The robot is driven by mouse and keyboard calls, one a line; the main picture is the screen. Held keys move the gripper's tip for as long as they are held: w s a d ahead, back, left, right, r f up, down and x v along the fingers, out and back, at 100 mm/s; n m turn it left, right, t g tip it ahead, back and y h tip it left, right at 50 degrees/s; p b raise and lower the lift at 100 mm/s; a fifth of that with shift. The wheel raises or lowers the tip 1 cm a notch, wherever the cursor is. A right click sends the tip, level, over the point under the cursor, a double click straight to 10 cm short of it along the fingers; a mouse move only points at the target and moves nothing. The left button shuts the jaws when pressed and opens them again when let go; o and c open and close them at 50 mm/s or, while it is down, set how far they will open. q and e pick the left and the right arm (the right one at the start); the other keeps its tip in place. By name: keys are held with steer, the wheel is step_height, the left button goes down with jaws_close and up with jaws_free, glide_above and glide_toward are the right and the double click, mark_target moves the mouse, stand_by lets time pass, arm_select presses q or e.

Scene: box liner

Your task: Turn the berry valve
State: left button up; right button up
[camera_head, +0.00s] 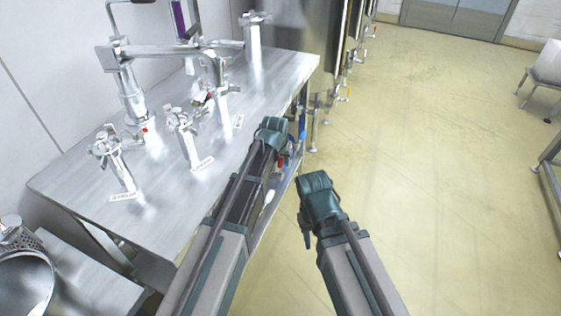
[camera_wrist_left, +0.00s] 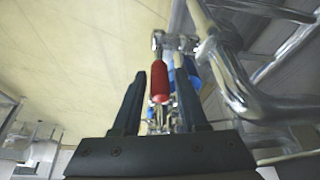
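A red valve handle (camera_wrist_left: 160,82) shows in the left wrist view, upright between the two fingers of my left gripper (camera_wrist_left: 160,98). The fingers are apart, with gaps on both sides of the handle. In the head view my left gripper (camera_head: 272,137) is at the table's right edge, and a red handle (camera_head: 282,160) shows just below it. A blue handle (camera_wrist_left: 183,72) is behind the red one in the left wrist view. No label reading berry can be made out. My right gripper (camera_head: 316,200) hangs over the floor to the right, its fingers mostly hidden.
A steel table (camera_head: 75,187) carries several metal valve fittings with small, unreadable labels. A white handle (camera_head: 269,196) is low at the table's edge. Shiny bent pipes (camera_wrist_left: 245,85) run close on the right in the left wrist view. The floor (camera_head: 440,160) at right is mostly clear.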

arm_select(q)
jaws_close()
stand_by(1.1)
